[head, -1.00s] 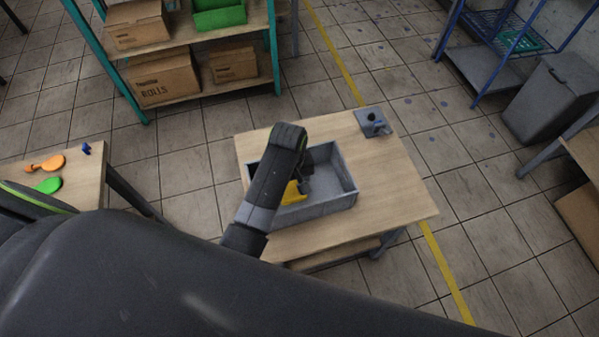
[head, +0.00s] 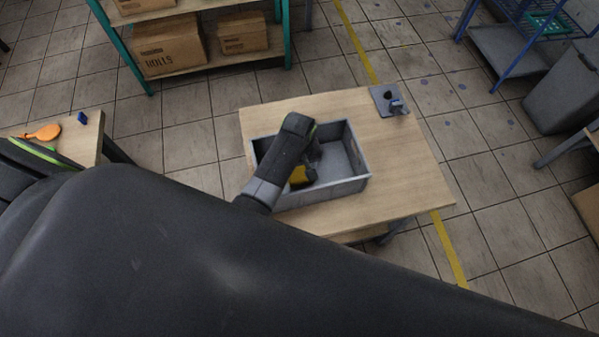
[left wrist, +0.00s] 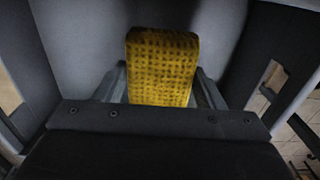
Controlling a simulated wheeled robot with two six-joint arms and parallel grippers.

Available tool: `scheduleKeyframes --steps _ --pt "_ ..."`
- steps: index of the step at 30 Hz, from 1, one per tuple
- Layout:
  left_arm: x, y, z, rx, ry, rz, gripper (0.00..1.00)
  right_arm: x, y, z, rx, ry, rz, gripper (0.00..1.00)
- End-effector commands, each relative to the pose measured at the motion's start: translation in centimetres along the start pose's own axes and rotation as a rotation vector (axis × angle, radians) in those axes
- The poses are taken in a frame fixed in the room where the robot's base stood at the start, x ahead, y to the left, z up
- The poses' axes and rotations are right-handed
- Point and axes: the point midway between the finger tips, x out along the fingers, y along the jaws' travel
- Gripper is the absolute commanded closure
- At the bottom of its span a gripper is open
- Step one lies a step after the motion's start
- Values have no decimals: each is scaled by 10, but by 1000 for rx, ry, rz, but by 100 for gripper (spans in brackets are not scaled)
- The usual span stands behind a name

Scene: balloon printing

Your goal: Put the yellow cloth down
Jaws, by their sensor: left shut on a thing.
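The yellow cloth (left wrist: 161,66) shows in the left wrist view, upright between the fingers of my left gripper (left wrist: 162,88), with the grey walls of the crate around it. In the head view a part of the yellow cloth (head: 299,177) shows beside my left gripper (head: 312,165), inside the grey crate (head: 345,187). My left gripper is shut on the cloth. My arm hides part of the crate and the cloth. I cannot tell whether the cloth touches the crate's floor. My right gripper is in neither view.
The crate stands on a wooden table (head: 410,160). A small grey plate with a fixture (head: 388,100) sits at the table's far right corner. An orange balloon (head: 44,133) and a small blue object (head: 81,118) lie on another table at left. Shelving with boxes (head: 170,50) stands behind.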

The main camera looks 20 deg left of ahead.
Motion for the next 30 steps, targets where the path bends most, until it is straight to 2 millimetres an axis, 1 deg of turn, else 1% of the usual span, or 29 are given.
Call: scheduleKeyframes --steps 2,9,11,24,25,29,30 --pt "5 0 0 1 0 -1 59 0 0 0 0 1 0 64" --pt "36 -1 0 1 0 -2 59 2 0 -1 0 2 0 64" --pt "40 -1 0 0 1 -1 59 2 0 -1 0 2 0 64" --pt "47 0 0 0 1 0 59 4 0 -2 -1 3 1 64" --pt "46 0 0 0 1 0 35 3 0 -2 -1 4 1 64" --pt "46 0 0 0 1 0 18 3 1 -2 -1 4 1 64" --pt "46 0 0 0 1 0 16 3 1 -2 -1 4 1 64"
